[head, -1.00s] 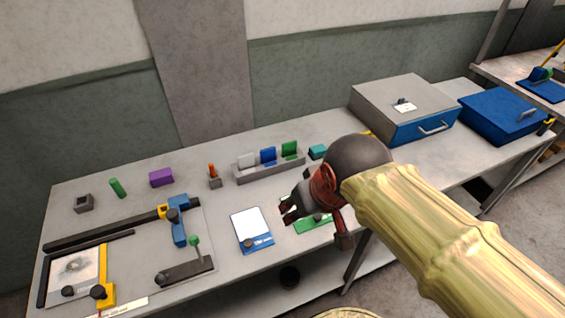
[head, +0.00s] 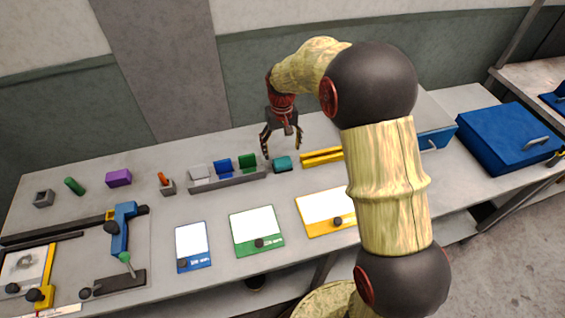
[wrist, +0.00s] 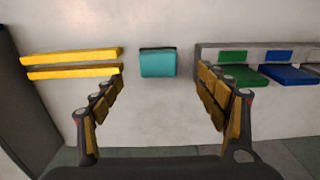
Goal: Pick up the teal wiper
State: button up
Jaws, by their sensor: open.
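The teal wiper (head: 282,163) is a small block lying on the bench between the grey rack and the yellow bars. In the wrist view the teal wiper (wrist: 158,63) lies ahead of the fingertips, roughly centred between them, with a dark strip along its far edge. My gripper (head: 281,156) points down over the bench at the wiper, fingers spread. In the wrist view my gripper (wrist: 160,78) has its two fingers wide apart with nothing between them. I cannot tell the exact height of the fingertips above the bench.
The grey rack (head: 230,182) holding grey, blue and green pieces stands close left of the wiper. Yellow bars (head: 322,156) lie close right. Blue, green and yellow cards (head: 257,230) lie in front. The blue case (head: 507,137) is at the right.

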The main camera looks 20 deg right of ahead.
aim_at(282, 161)
notch_tip(282, 161, down, 9)
jog(key=b, duration=0.2)
jog(key=shift+w+d+r+b, duration=0.15)
jog(key=shift+b, duration=0.15)
jog(key=shift+r, duration=0.1)
jog(key=shift+c, duration=1.1)
jog(key=c, duration=1.1)
jog(key=shift+r, duration=0.1)
